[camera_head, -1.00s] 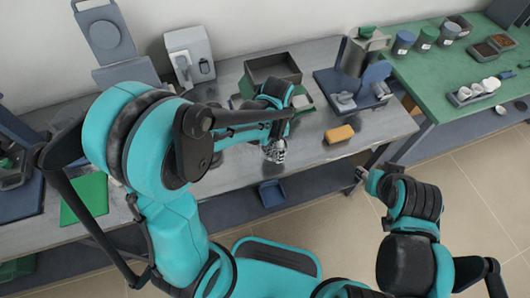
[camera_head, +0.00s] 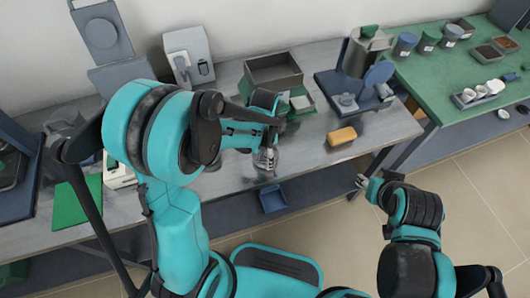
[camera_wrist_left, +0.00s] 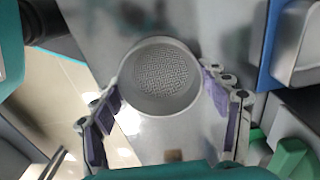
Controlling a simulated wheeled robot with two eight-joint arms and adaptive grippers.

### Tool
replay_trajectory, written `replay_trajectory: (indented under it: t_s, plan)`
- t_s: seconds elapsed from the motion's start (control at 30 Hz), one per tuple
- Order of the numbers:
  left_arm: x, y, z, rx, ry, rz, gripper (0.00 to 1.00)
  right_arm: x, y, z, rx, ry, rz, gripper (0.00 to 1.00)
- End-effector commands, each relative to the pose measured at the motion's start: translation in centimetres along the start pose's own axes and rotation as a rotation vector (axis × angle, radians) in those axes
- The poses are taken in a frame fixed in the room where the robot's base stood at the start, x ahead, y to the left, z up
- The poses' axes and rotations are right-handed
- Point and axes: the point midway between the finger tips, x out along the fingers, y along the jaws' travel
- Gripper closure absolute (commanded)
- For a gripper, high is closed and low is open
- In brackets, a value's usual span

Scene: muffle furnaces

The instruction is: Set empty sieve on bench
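The sieve (camera_wrist_left: 160,75) is a round pale metal ring with a mesh bottom, seen from above in the left wrist view; nothing lies in it. My left gripper (camera_wrist_left: 162,100) has its purple-padded fingers on either side of the sieve, with the tips against its rim. In the head view, my left gripper (camera_head: 265,158) hangs over the front part of the grey bench (camera_head: 225,178). The arm hides most of the sieve there, and I cannot tell whether it touches the bench. My right gripper (camera_head: 362,183) is off the bench's front edge, too small to read.
A grey open box (camera_head: 273,72) stands behind my left gripper. A yellow block (camera_head: 341,136) and a blue stand (camera_head: 335,84) are to the right. A green mat (camera_head: 78,203) lies at left. A blue bin (camera_head: 273,199) is below the bench. A green table (camera_head: 455,75) adjoins at right.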

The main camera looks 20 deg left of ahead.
Motion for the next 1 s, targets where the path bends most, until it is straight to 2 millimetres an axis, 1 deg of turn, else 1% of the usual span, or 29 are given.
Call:
replay_trajectory:
  t_s: [0.03,0.07,0.37,0.5,0.57,0.67,0.8,0.9,1.0]
  plan:
    - [0.0,0.0,0.0,0.000,0.000,0.000,0.13,0.0,0.0,0.0,0.000,0.000,0.000,0.60]
    - [0.0,0.0,0.0,0.000,0.000,0.000,0.05,0.0,0.0,0.0,0.000,0.000,0.000,0.60]
    - [0.0,0.0,0.0,0.000,0.000,0.000,0.05,0.0,0.0,0.0,0.000,0.000,0.000,0.60]
    - [-0.6,0.0,0.0,0.000,0.000,0.000,0.05,-0.4,0.0,-0.3,0.000,0.000,0.000,0.60]
    - [-1.4,0.0,0.0,0.000,0.000,0.000,0.05,-0.7,0.0,-0.5,0.000,0.000,0.000,0.60]
    - [-3.5,0.0,0.0,0.000,0.000,0.000,0.05,-1.4,0.0,-1.0,0.000,0.000,0.000,0.60]
    - [-6.8,0.1,0.0,0.000,0.000,0.000,0.05,-2.5,0.0,-1.8,0.000,0.000,0.000,0.60]
    - [-8.9,0.0,0.0,0.000,0.000,0.000,0.05,-3.2,0.0,-2.3,0.000,0.000,0.000,0.60]
    - [-10.6,0.0,0.0,0.000,0.000,0.000,0.05,-3.6,0.0,-2.6,0.000,0.000,0.000,0.60]
